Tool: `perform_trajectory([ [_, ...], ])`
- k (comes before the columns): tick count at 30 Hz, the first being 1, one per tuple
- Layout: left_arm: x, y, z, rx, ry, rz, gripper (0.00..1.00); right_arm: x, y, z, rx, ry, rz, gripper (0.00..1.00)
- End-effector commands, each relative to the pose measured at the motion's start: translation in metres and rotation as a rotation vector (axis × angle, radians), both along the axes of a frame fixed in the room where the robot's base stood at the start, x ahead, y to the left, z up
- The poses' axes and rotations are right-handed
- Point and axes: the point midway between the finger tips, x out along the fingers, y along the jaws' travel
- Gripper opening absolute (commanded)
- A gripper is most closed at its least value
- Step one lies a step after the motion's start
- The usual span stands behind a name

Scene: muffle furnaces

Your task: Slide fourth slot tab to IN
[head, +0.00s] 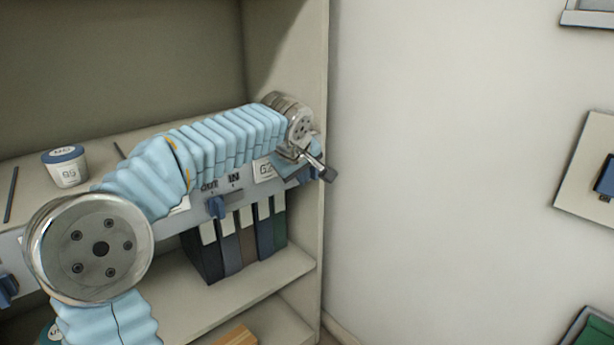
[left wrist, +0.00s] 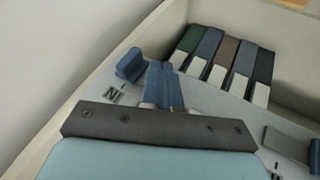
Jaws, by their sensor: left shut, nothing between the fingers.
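A pale grey strip (head: 190,222) runs along the shelf edge, with OUT and IN lettering and blue slot tabs. The rightmost tab (left wrist: 131,66), apparently the fourth, stands by the upside-down IN lettering in the left wrist view. My left gripper (left wrist: 164,78) is shut, its blue fingers just to the right of that tab in that view; I cannot tell whether they touch it. In the head view, my left wrist largely covers this spot. Another tab (head: 216,207) sits under OUT, left of it. My right gripper is not in view.
Several dark binders with white labels (head: 241,241) stand on the shelf below the strip. A white cup with a blue lid (head: 65,166) stands on the upper shelf. The shelf's side panel (head: 322,90) is close to the right of my left gripper.

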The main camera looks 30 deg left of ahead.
Motion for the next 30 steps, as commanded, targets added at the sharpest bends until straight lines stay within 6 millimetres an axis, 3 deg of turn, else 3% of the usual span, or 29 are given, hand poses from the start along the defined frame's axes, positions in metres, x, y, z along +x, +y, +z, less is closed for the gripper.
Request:
perform_trajectory([
  [2, -0.005, 0.006, 0.004, 0.000, -0.004, 0.000, 0.00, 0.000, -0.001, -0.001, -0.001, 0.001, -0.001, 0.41],
  [9, -0.038, -0.004, 0.052, 0.001, -0.004, -0.002, 0.00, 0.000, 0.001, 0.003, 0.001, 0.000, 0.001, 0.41],
  [15, -0.055, -0.009, 0.074, 0.001, -0.001, -0.002, 0.00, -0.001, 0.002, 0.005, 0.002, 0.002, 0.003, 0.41],
  [30, -0.060, -0.011, 0.080, 0.000, 0.001, -0.002, 0.00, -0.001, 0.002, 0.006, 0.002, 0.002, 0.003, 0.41],
])
